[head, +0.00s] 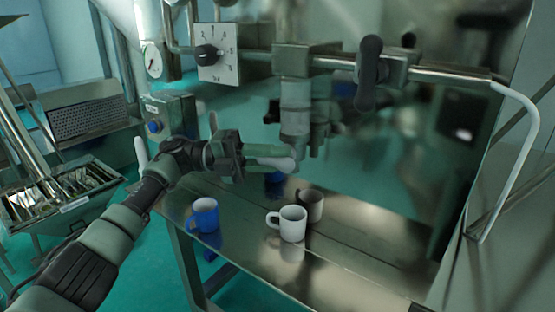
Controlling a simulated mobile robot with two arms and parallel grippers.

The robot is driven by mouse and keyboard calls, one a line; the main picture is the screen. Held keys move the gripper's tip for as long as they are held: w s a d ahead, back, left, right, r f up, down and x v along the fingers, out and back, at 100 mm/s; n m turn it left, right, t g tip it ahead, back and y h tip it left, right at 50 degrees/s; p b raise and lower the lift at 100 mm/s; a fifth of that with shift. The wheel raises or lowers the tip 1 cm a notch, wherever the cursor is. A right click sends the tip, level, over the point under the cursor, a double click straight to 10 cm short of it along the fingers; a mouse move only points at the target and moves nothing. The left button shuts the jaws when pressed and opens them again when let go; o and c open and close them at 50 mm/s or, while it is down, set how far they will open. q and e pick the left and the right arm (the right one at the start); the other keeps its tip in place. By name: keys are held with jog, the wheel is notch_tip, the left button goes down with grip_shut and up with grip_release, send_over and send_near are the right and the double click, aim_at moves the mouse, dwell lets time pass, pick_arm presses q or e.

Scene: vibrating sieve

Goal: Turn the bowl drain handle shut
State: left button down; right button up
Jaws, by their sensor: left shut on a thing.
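My left gripper (272,156) is in the middle of the head view, in front of the metal column (296,118) and above the bench. It is shut on a pale, round-ended lever handle (281,164), which I take to be the bowl drain handle. The handle lies roughly level in the picture, and its inner end is hidden by the gripper. The bowl itself cannot be made out clearly. My right gripper is not in view.
A dial plate (217,54) and a pipe with a black handle (370,75) are above.

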pick_arm(q)
jog(key=c, duration=1.3)
grip_release()
jog(key=b+v, duration=0.2)
jog(key=v, duration=0.5)
jog(key=shift+w+a+b, duration=0.1)
jog(key=shift+a+b, duration=0.25)
jog(key=shift+b, duration=0.05)
jog(key=shift+a, duration=0.1)
